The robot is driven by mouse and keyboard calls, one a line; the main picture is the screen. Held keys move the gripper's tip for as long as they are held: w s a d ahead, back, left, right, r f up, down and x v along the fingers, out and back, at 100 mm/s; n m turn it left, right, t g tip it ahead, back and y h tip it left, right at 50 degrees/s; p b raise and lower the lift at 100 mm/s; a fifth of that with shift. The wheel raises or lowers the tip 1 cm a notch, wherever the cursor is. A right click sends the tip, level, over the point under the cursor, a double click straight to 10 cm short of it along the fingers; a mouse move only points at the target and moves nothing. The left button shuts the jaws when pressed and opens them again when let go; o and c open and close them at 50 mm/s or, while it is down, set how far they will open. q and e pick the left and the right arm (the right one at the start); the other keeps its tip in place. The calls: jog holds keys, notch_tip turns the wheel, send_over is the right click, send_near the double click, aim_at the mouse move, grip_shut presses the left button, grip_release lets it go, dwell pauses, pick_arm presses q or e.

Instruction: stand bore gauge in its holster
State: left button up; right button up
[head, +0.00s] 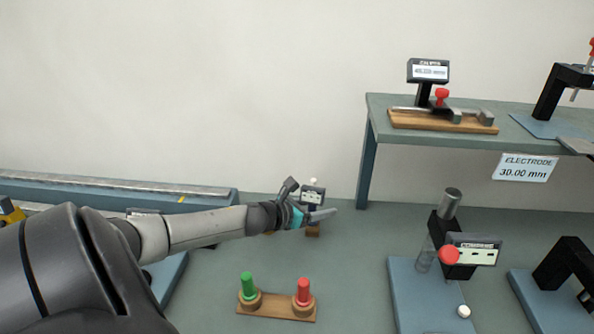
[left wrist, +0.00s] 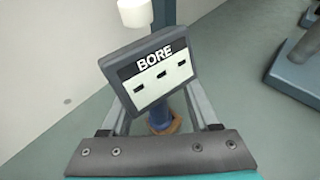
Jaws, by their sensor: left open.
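The bore gauge (head: 313,194) stands at the back of the bench in the head view, with a white knob on top. In the left wrist view its grey display box (left wrist: 155,72) reads BORE, and a blue stem runs down behind it. A brown wooden piece (head: 313,231) is at its foot; I cannot tell whether this is the holster or whether the stem is seated in it. My left gripper (head: 305,204) is open at the gauge, its fingers on either side of the stem in the left wrist view. My right gripper is not in view.
A shelf (head: 367,150) with a caliper stand (head: 445,119) rises at the right. Below it is a gauge stand with a red knob (head: 449,254). A long rail (head: 110,187) lies at the back left.

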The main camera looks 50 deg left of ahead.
pick_arm(q)
jog(key=p+v, duration=0.3)
jog(key=v, duration=1.1)
jog(key=shift+s+r, duration=0.2)
jog(key=shift+s, duration=0.1)
jog(key=shift+r+p, duration=0.1)
jog(key=shift+p, duration=0.2)
